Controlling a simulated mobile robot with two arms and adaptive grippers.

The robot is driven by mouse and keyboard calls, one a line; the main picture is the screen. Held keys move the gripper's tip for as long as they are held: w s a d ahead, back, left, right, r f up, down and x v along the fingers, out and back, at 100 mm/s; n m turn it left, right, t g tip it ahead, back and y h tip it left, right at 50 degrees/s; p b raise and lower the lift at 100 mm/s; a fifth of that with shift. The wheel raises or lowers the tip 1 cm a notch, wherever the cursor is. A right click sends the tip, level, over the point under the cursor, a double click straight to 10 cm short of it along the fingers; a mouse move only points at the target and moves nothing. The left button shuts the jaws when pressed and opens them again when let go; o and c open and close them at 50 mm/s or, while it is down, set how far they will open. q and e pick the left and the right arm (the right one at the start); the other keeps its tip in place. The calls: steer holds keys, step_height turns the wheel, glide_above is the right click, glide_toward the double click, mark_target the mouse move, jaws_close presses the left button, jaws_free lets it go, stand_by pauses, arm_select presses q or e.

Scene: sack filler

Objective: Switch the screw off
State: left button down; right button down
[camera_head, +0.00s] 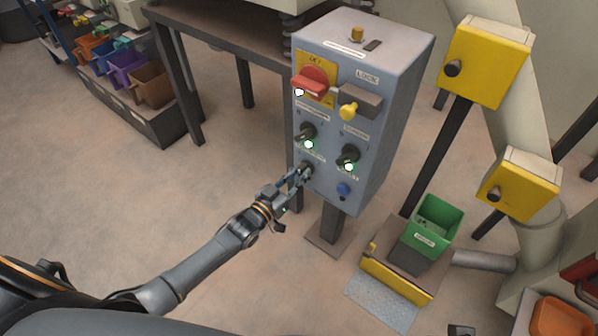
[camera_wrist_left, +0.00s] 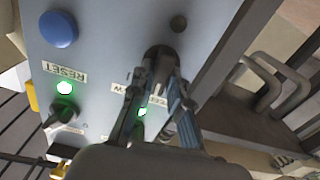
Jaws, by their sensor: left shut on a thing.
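The grey-blue control box (camera_head: 325,110) stands on a post. My left gripper (camera_head: 304,176) reaches its lower left knob from the front and is shut on it. In the left wrist view the fingers (camera_wrist_left: 160,75) are around this dark knob (camera_wrist_left: 160,52). The label beside it is partly hidden by the fingers; a W and a few other letters show. A green lamp (camera_wrist_left: 141,110) is lit close to that label. The way the held knob points is hidden. My right gripper is not in view.
Above are two black knobs (camera_head: 306,131) and (camera_head: 348,155), a red handle (camera_head: 312,83) and a yellow key-like part (camera_head: 348,111). A blue button (camera_head: 343,190) is at the lower right. Green lamps (camera_head: 349,167) are lit. A green bin (camera_head: 437,222) stands right of the box.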

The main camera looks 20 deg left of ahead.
arm_select(q)
steer(key=n, duration=0.3)
steer(key=shift+n, duration=0.3)
steer(key=shift+a+f+n, duration=0.1)
steer(key=shift+f+n, duration=0.05)
steer(key=shift+n, duration=1.55)
steer(key=c, duration=1.3)
jaws_free()
steer(key=v, duration=1.2)
